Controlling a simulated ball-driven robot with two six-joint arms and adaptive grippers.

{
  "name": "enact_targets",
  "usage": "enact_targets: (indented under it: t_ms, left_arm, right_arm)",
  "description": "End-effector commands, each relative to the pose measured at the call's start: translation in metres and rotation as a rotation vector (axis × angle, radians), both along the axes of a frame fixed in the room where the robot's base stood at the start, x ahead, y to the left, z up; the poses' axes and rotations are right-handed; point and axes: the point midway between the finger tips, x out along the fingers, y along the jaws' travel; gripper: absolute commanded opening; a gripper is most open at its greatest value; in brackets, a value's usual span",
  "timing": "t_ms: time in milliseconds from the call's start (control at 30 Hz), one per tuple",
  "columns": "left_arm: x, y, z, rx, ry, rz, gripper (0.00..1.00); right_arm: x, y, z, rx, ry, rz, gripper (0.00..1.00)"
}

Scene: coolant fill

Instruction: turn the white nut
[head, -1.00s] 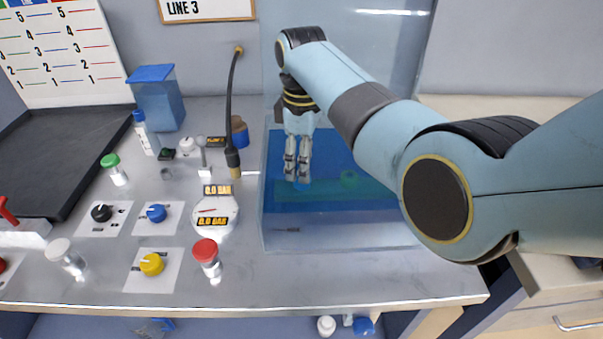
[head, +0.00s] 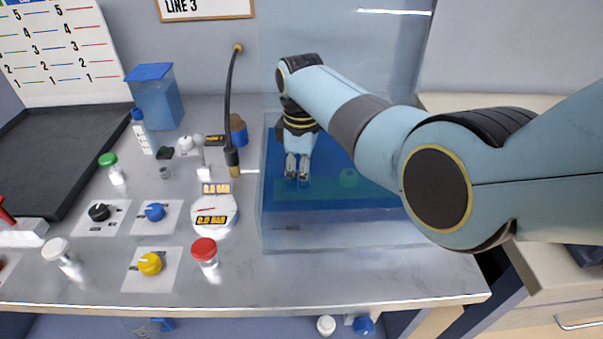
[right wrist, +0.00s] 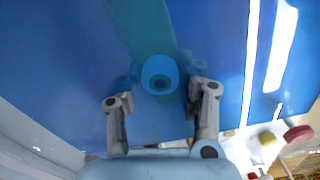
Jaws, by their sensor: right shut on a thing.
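A white-topped round fitting (head: 56,250) stands upright at the front left of the bench, and I take it for the white nut. A second white round part (head: 185,143) sits further back, so I cannot be sure which is meant. My right gripper (head: 297,182) is far from both, reaching down into the clear tank (head: 330,240) of blue liquid. My left gripper is not in view.
A red-topped fitting (head: 204,250), a gauge (head: 213,212) and yellow (head: 150,264), blue (head: 155,212) and black (head: 99,212) knobs stand left of the tank. A dark hose (head: 230,110) rises beside the tank wall.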

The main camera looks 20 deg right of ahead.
Motion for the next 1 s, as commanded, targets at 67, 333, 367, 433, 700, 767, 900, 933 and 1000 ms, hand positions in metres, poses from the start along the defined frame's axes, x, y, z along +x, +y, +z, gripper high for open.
enact_targets:
  t_ms: [67,333,367,433,700,767,900,933,1000]
  left_arm:
    - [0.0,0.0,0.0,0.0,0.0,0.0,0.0]
    - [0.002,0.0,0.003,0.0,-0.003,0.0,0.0]
    - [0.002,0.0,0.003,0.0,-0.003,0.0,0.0]
    - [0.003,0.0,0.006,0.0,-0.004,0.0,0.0]
    - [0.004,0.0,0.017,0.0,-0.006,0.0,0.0]
    - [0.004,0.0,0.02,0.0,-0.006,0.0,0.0]
    - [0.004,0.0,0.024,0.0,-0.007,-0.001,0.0]
    - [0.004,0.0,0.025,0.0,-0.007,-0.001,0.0]
    - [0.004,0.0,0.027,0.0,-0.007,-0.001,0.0]
  right_arm:
    - [0.0,0.0,0.0,0.001,0.001,0.0,0.04]
    - [0.0,0.0,0.0,0.0,0.001,-0.03,0.04]
    - [0.0,0.0,0.001,0.0,0.001,-0.041,0.04]
    - [0.0,0.0,0.001,0.0,0.001,-0.071,0.04]
    - [0.0,0.0,0.002,0.0,0.001,-0.265,0.04]
    - [0.0,0.0,0.002,-0.001,0.003,-0.318,0.04]
    - [0.0,0.0,0.001,0.0,0.001,-0.44,0.04]
    - [0.0,0.0,0.001,0.0,0.001,-0.465,0.04]
    - [0.0,0.0,0.001,0.0,0.001,-0.523,0.04]
